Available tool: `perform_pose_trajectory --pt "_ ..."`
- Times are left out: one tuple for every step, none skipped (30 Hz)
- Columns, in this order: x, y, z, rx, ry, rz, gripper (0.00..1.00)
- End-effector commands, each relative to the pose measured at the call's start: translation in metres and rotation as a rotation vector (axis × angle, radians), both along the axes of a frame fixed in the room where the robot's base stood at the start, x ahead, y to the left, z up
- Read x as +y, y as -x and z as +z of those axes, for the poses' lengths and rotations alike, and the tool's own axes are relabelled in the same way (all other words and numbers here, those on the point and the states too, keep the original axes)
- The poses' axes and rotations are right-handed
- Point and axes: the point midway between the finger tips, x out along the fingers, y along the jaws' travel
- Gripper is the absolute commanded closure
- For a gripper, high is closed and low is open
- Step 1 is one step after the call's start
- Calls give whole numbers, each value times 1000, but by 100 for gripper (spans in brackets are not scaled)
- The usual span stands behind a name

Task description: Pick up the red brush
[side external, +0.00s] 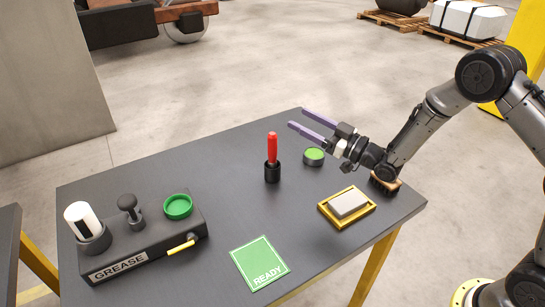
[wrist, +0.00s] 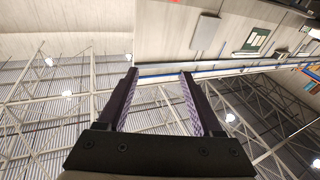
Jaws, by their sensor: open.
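The red brush (side external: 272,148) stands upright in a small black holder (side external: 272,173) near the middle of the dark table in the side view. Only its red handle shows; its lower end is hidden in the holder. My gripper (side external: 298,117) is open and empty, above and to the right of the brush, with its purple fingers pointing up and left. In the wrist view the two fingers (wrist: 158,76) are spread apart with nothing between them. That view faces the ceiling and wall, and the brush cannot be made out there.
A green-topped round tin (side external: 314,156), a yellow tray with a pale block (side external: 346,204) and a wooden brush (side external: 384,181) are on the table's right side. A green READY mat (side external: 260,263) lies in front. A GREASE rack (side external: 145,250) stands left. Bare tabletop surrounds the holder.

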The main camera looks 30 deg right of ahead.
Motion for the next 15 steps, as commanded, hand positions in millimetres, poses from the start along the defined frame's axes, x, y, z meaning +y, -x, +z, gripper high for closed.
perform_pose_trajectory --pt "-1 1 -34 56 -3 2 33" --pt "-1 2 -49 82 -4 2 33" --pt "-2 4 -66 113 -6 0 33" --pt "-3 5 -76 132 -6 -1 33" --pt "-3 7 -83 147 -8 -2 33" --pt "-4 8 -91 163 -8 -4 33" --pt "-4 9 -95 170 -8 -4 33" --pt "-4 8 -97 174 -9 -5 33" --pt "-3 6 -98 177 -8 -5 33" --pt "-2 3 -99 178 -8 -5 33" --pt "0 0 -99 179 -8 -4 33" --pt "2 -5 -98 177 -8 -4 33" --pt "4 -10 -98 175 -7 -3 33" --pt "7 -15 -98 176 -7 -4 33" --pt "10 -23 -98 175 -7 -4 33"
